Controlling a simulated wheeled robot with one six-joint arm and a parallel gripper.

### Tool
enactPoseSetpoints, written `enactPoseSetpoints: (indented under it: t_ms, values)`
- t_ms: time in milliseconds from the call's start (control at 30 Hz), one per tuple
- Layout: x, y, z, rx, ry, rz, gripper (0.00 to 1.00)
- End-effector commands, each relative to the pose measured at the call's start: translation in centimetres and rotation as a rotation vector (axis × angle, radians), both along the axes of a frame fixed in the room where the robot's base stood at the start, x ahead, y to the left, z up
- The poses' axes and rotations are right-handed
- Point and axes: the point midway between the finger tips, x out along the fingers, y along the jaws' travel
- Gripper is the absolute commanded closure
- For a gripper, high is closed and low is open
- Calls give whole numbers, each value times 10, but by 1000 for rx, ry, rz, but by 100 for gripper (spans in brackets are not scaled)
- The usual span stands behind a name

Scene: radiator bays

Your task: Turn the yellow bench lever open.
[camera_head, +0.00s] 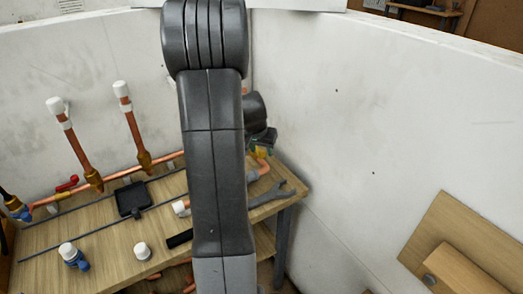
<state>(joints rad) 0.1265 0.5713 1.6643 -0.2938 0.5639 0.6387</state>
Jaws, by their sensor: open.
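A small patch of yellow, likely the yellow lever (261,153), shows at the right end of the wooden bench (105,235), just below my gripper. Most of it is hidden behind my arm and gripper, so its angle cannot be told. My gripper (266,140) is dark and partly hidden behind my arm. It is open, close above the yellow patch; whether they touch cannot be told.
A grey wrench (272,194) lies at the bench's right end. A red lever (67,184), upright copper pipes (136,136), a black tray (131,199) and white-capped fittings (142,251) are on the left. White walls (370,130) stand close behind and right.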

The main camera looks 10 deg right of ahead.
Motion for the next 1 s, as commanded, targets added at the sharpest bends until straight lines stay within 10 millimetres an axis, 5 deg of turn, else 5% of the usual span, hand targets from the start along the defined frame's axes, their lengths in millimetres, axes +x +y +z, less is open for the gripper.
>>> enactPoseSetpoints:
  t_ms: [467, 700, 1000]
  values:
    - [5, -3, -13, 0, -1, 1, 57]
    - [5, -3, -13, 0, -1, 1, 98]
    - [5, -6, -11, 2, 2, 51, 100]
